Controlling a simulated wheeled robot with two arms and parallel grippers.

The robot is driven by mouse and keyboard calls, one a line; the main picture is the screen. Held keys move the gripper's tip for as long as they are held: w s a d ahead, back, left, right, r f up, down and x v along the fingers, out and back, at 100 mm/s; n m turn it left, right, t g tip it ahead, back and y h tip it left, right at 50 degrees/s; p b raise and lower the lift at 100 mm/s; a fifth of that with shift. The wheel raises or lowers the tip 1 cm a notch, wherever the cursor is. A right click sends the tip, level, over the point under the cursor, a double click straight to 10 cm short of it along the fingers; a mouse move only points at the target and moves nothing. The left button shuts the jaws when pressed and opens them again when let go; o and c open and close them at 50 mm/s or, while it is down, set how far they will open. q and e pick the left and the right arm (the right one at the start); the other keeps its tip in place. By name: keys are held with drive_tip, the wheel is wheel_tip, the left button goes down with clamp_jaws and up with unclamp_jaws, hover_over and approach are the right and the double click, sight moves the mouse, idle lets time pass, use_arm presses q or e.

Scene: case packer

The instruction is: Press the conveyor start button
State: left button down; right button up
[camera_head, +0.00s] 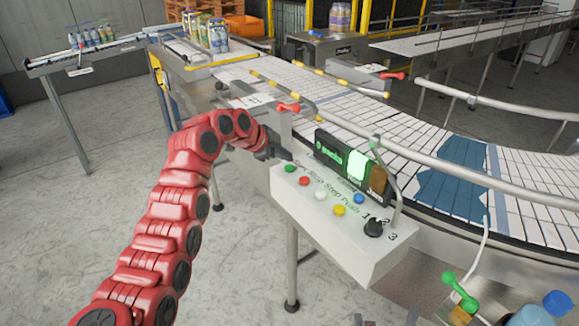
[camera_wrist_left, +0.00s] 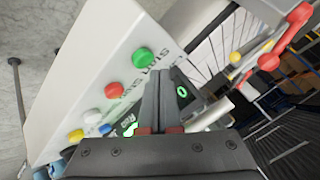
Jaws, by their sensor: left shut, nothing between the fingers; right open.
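The green start button (camera_head: 290,169) sits at the far left end of the white control box (camera_head: 345,240), and its label reads Start in the left wrist view. The button also shows in the left wrist view (camera_wrist_left: 143,57). My left gripper (camera_head: 266,148) is shut and empty, just beyond the button end of the box, partly hidden by its own red arm. In the left wrist view its fingertips (camera_wrist_left: 162,72) appear right beside the green button; I cannot tell whether they touch it. Only small dark tips of my right gripper (camera_head: 358,322) show at the bottom edge, apart from the box.
Red (camera_head: 304,181), white (camera_head: 320,195), yellow (camera_head: 339,210) and blue (camera_head: 358,199) buttons and a black knob (camera_head: 373,228) share the box. A display (camera_head: 345,160) stands behind them. A red-handled clamp (camera_head: 288,107) and the conveyor (camera_head: 400,135) lie beyond.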

sight(286, 168)
use_arm(q)
drive_tip(key=shift+r+p, duration=0.55)
drive_tip(key=shift+r, duration=2)
